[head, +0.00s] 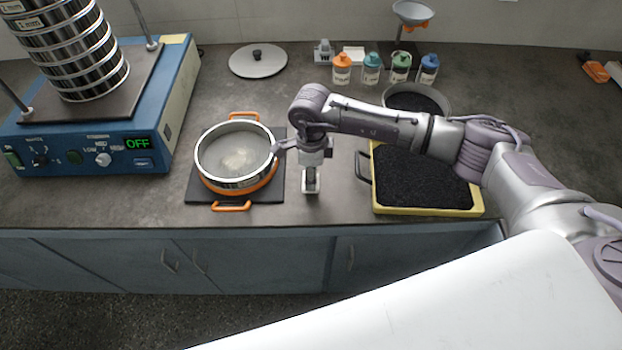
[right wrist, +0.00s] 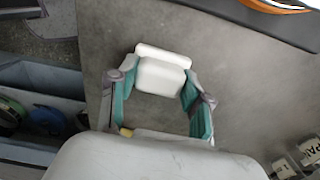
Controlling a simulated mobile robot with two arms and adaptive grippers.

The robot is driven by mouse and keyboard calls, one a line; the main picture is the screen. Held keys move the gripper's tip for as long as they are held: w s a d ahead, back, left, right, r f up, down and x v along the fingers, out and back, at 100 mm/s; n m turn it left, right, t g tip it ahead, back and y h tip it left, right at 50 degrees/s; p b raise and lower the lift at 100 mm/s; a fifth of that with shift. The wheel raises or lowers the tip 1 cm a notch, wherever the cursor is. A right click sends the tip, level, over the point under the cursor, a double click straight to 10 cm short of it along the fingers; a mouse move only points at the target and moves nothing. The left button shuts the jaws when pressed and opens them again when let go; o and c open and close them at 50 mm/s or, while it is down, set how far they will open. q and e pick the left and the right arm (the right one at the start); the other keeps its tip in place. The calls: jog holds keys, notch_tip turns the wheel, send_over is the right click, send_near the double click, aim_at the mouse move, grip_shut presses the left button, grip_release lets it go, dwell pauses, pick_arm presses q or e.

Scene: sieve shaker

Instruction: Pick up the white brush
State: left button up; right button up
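The white brush (right wrist: 162,74) lies on the grey worktop in the right wrist view, its wider white end showing just at the fingertips. My right gripper (right wrist: 160,72) points down over it, with one green-padded finger on each side of the brush. The fingers stand wide apart. I cannot tell whether the pads touch the brush. In the head view my right gripper (head: 310,184) is low over the counter, between the round sieve pan and the yellow tray, and largely hides the brush. My left gripper is not in view.
A sieve pan (head: 234,182) with orange handles stands close left of the gripper. A yellow tray (head: 428,211) of black grains is to the right. The counter's front edge is near.

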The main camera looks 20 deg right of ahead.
jog(key=c, duration=0.5)
jog(key=shift+c, duration=0.2)
jog(key=shift+w+r, duration=0.1)
jog(key=shift+r, duration=0.4)
notch_tip(320, 180, up, 3)
jog(key=shift+f+b, duration=0.15)
jog(key=shift+b, duration=0.6)
jog(key=s+d+r+b, duration=0.2)
jog(key=s+d+r, duration=0.2)
jog(key=s+r, duration=0.3)
jog(key=s, duration=0.4)
jog(key=shift+r, duration=0.2)
